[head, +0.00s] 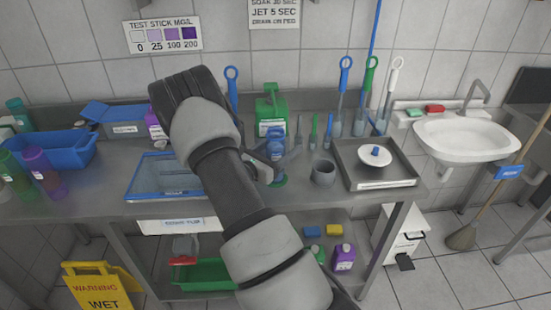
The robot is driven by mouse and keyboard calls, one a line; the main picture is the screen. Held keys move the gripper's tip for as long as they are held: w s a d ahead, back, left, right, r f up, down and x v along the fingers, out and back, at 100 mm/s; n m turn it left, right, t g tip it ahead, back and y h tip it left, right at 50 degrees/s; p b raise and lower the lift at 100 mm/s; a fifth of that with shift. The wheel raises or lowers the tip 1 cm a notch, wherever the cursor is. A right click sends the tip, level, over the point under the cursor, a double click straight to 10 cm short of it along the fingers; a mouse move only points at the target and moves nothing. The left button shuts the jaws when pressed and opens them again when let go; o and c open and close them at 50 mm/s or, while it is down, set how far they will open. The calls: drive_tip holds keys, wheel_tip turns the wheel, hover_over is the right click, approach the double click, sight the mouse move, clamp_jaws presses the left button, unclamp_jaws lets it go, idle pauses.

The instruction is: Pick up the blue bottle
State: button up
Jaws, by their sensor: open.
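The blue bottle (276,145) stands on the steel counter, right of my arm and in front of a green jug; a green part shows at its base. My gripper (266,170) is at the end of the arm, close beside the bottle's lower left side. The fingers are mostly hidden behind my own arm, and I cannot tell whether they touch the bottle. The gripper is open, and nothing is seen held in it.
The green jug (271,112) stands behind, with small brushes to the right. A grey cup (323,172) and a steel tray (401,178) with a white dish stand at the right. Long-handled brushes line the wall.

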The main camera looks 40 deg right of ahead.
drive_tip(key=shift+c, duration=0.5)
drive_tip(key=c, duration=1)
